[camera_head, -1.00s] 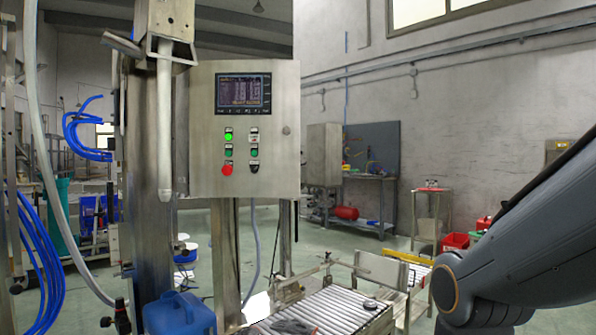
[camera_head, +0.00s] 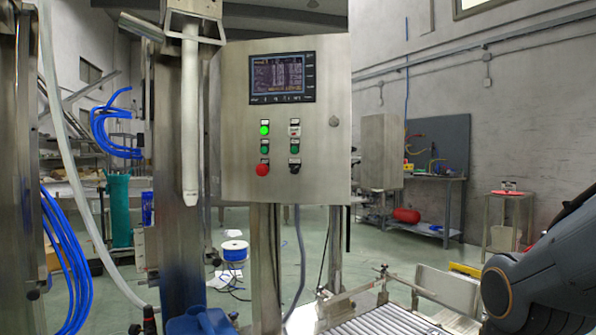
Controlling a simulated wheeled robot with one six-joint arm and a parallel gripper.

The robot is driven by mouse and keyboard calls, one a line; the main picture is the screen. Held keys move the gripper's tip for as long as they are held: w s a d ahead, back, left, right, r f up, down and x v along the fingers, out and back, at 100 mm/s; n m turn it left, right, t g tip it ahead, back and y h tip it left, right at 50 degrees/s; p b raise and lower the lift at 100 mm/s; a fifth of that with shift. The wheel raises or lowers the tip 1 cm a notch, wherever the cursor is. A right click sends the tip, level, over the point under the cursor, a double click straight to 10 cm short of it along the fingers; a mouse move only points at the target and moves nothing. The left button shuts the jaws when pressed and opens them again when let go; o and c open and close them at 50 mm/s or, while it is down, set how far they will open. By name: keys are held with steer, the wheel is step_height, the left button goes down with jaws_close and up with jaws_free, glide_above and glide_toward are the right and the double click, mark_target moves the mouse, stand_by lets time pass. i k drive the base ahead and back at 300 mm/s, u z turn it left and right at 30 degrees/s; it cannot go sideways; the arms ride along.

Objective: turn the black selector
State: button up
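The black selector (camera_head: 295,168) is a small dark knob at the bottom of the right column on the steel control panel (camera_head: 320,185). Its exact angle is too small to tell. Left of it is a red button (camera_head: 262,170). Above it is a green button (camera_head: 294,146), and a lit green lamp (camera_head: 264,129) is at the top of the left column. A dark screen (camera_head: 282,78) is above the buttons. My arm shows at the lower right edge, well away from the panel. My gripper is out of view.
A roller conveyor (camera_head: 385,322) stands low in front of the panel, with a metal guide rail beside it. A white vertical pipe (camera_head: 189,120) hangs left of the panel. A blue container (camera_head: 203,322) is at the bottom. The air in front of the panel is clear.

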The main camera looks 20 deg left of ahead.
mark_target(294, 169)
steer(key=u, duration=0.7)
steer(key=i, duration=0.85)
steer(key=u, duration=0.9)
